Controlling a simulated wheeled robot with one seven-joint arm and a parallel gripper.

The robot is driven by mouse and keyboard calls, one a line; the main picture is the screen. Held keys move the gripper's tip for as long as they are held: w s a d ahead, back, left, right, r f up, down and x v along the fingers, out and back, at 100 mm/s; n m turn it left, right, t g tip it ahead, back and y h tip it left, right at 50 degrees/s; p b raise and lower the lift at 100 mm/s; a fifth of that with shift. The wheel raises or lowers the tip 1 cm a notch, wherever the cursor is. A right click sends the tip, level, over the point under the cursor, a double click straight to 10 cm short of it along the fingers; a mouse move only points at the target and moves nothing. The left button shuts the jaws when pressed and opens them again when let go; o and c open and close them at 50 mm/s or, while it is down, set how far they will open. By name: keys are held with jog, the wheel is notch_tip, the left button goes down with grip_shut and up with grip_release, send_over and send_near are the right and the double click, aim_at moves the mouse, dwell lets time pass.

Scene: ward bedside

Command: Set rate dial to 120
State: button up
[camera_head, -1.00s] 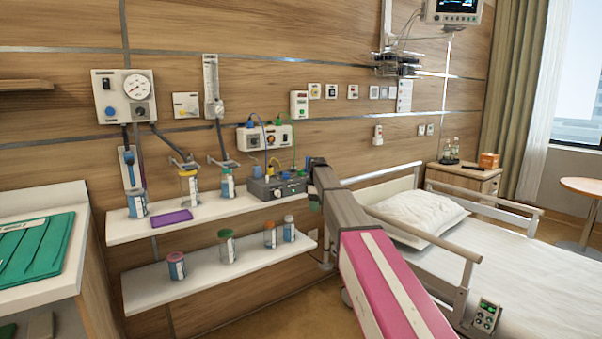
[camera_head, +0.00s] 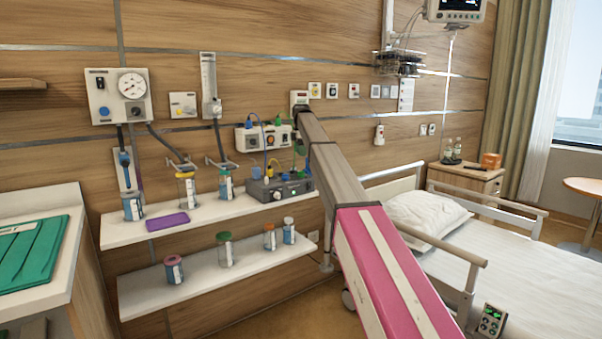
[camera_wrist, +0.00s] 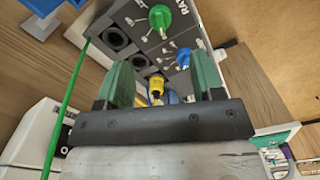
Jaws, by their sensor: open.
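In the wrist view, my gripper (camera_wrist: 163,72) is open, its two green fingers apart. Beyond them is a grey control box (camera_wrist: 150,38) with black round sockets, a green plug (camera_wrist: 160,17), a blue plug (camera_wrist: 183,57) and a yellow plug (camera_wrist: 156,86) that shows between the fingers. Letters "RAT" show at the top edge; the rest is cut off, and I cannot make out the rate dial or its setting there. In the head view the grey box (camera_head: 262,194) sits on the upper shelf, small round knobs on its front. My gripper is mostly hidden by my arm there.
A white wall unit (camera_head: 243,143) with plugged cords hangs above the box. Cords hang near my gripper, including a green cord (camera_wrist: 70,95). Jars and a purple tray (camera_head: 167,221) stand on the upper shelf (camera_head: 125,236). The bed (camera_head: 500,270) is to the right.

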aim_at(301, 174)
notch_tip(301, 174, down, 10)
jog(key=shift+f, duration=0.2)
dwell(0.3)
jog(key=c, duration=0.9)
